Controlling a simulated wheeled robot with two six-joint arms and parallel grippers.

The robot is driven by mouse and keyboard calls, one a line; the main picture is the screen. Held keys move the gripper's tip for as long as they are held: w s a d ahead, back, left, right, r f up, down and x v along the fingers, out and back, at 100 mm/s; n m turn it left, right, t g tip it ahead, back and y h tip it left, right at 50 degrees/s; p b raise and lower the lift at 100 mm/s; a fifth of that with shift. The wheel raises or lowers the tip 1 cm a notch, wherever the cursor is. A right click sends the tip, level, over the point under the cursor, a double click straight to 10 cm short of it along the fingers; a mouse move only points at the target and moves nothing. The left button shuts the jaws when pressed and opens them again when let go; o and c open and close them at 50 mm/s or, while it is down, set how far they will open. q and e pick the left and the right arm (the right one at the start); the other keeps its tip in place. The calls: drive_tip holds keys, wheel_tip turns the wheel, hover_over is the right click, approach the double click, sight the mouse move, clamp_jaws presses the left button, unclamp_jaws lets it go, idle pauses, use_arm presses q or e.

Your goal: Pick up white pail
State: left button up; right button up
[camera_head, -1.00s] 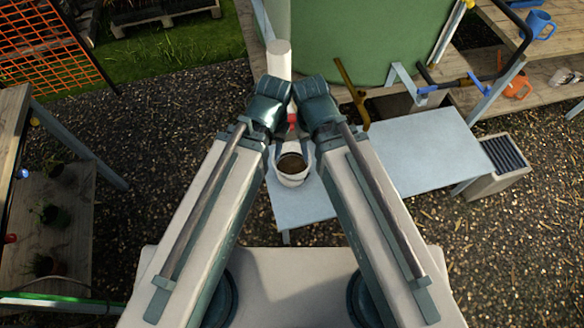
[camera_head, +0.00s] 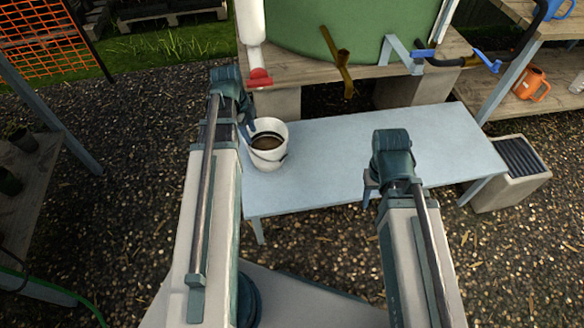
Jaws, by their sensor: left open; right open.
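The white pail (camera_head: 268,158) stands upright on the left end of the pale blue-grey table (camera_head: 320,180). Something brown shows inside it, and a dark handle lies along its side. My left gripper (camera_head: 247,122) is at the pail's upper left rim, partly hidden behind my own wrist; it is open. I cannot tell whether it touches the pail. My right gripper (camera_head: 369,190) is over the table's front edge, well to the right of the pail, open and empty, with its fingers partly hidden.
A green tank (camera_head: 350,30) stands on a wooden platform behind the table. A grey ribbed box (camera_head: 515,175) stands right of the table. The table's middle and right are clear.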

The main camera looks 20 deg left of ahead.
sight(258, 153)
use_arm(q)
wheel_tip(258, 153, down, 10)
drive_tip(key=w+b, duration=0.1)
drive_tip(key=b, duration=0.8)
drive_tip(key=shift+w+d+m, duration=0.25)
drive_tip(key=shift+w+m, duration=0.05)
drive_tip(key=shift+m, duration=0.1)
use_arm(e)
wheel_tip(258, 153, down, 10)
drive_tip(key=d, duration=0.1)
drive_tip(key=shift+d, duration=0.35)
use_arm(q)
drive_tip(key=shift+r, duration=0.1)
use_arm(e)
drive_tip(key=shift+r, duration=0.15)
use_arm(q)
drive_tip(key=f+b, duration=0.2)
drive_tip(key=w+f+b, duration=0.1)
drive_tip(key=f+b, duration=0.2)
drive_tip(key=shift+a+f, duration=0.1)
use_arm(e)
wheel_tip(258, 153, down, 5)
drive_tip(key=shift+a+f, duration=0.1)
use_arm(q)
clamp_jaws()
drive_tip(key=shift+w, duration=0.1)
